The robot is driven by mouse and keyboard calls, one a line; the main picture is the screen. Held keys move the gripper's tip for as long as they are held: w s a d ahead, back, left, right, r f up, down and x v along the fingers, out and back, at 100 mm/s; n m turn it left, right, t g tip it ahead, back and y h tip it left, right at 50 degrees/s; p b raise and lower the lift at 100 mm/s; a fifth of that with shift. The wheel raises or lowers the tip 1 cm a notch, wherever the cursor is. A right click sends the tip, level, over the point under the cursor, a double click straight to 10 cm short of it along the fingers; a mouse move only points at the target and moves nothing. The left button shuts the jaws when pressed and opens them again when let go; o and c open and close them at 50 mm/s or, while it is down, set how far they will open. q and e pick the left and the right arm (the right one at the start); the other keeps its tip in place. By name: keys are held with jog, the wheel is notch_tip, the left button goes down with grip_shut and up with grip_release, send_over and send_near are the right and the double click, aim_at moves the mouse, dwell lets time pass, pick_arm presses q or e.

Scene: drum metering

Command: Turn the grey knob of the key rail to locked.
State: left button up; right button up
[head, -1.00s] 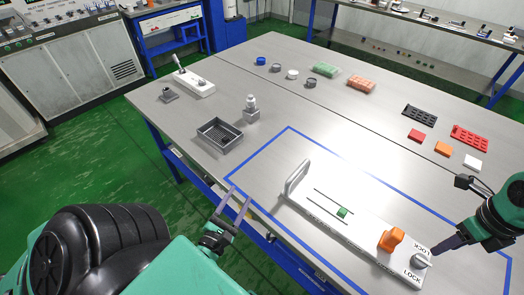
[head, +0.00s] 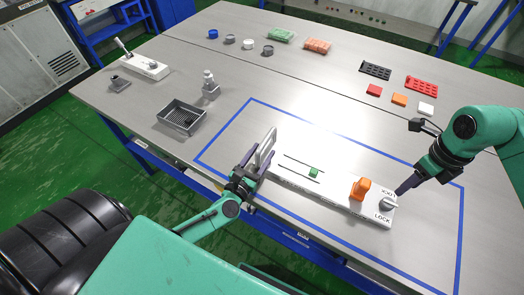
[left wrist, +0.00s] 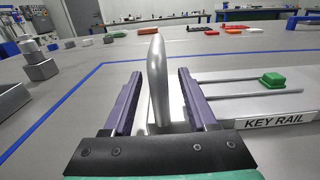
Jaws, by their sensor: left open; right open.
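The white key rail (head: 330,191) lies inside a blue taped outline on the table. Its grey knob (head: 387,204) is at the right end, beside the LOCK lettering. An orange block (head: 360,189) stands left of the knob, and a green slider (head: 313,172) sits by the slots. My right gripper (head: 400,192) is at the knob, its fingers partly hidden; I cannot tell if it touches. My left gripper (head: 258,165) is open around the rail's upright handle (head: 267,146). In the left wrist view the handle (left wrist: 157,85) stands between the two fingers, with gaps on both sides.
A dark grey tray (head: 181,116) and a small grey stand with a light top (head: 210,84) are left of the outline. Coloured blocks and racks (head: 420,85) lie at the back right. The table between them is clear.

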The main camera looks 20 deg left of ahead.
pick_arm(q)
jog(key=shift+w, duration=0.45)
jog(key=shift+c, duration=0.3)
grip_shut()
jog(key=shift+s, duration=0.1)
dwell(0.7)
pick_arm(e)
jog(key=o, duration=0.4)
